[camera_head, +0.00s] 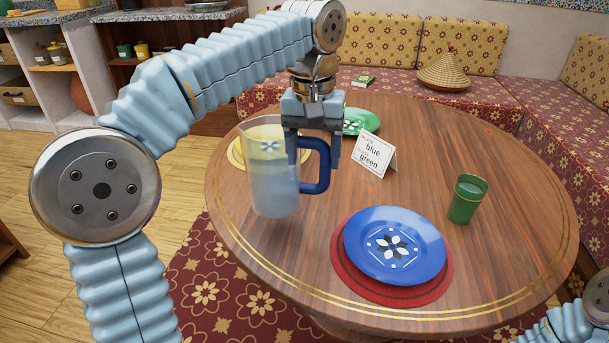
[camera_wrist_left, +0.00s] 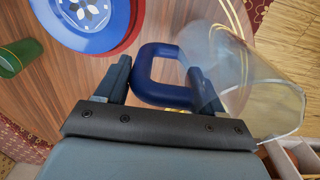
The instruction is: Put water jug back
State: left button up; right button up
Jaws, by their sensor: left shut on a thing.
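The clear water jug (camera_head: 272,185) with a blue handle (camera_head: 324,166) is upright at the left part of the round table in the head view. It holds water. My left gripper (camera_head: 313,150) is shut on the handle from above. In the left wrist view, the fingers (camera_wrist_left: 160,85) are on both sides of the blue handle (camera_wrist_left: 150,62), and the clear jug body (camera_wrist_left: 262,95) is to the right. I cannot tell whether the jug's base touches the table. My right gripper is out of view; only part of my right arm shows at bottom right.
The round table (camera_head: 500,270) carries a blue plate (camera_head: 360,255) on a red mat (camera_head: 338,268), a green cup (camera_head: 467,198), a sign card (camera_head: 374,155), a green plate (camera_head: 362,120) and a yellow plate (camera_head: 236,152) behind the jug. Cushioned benches (camera_head: 490,102) stand behind.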

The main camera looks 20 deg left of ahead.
pick_arm(q)
notch_tip(320, 180, down, 6)
jog(key=w+a+b, duration=0.1)
jog(key=a, duration=0.1)
jog(key=shift+w+f, duration=0.15)
jog(key=shift+w, duration=0.25)
jog(key=shift+f, duration=0.1)
jog(key=o, duration=1.7)
jog(key=shift+c, duration=0.2)
notch_tip(320, 180, up, 12)
jog(key=p, duration=0.3)
jog(key=shift+a, duration=0.15)
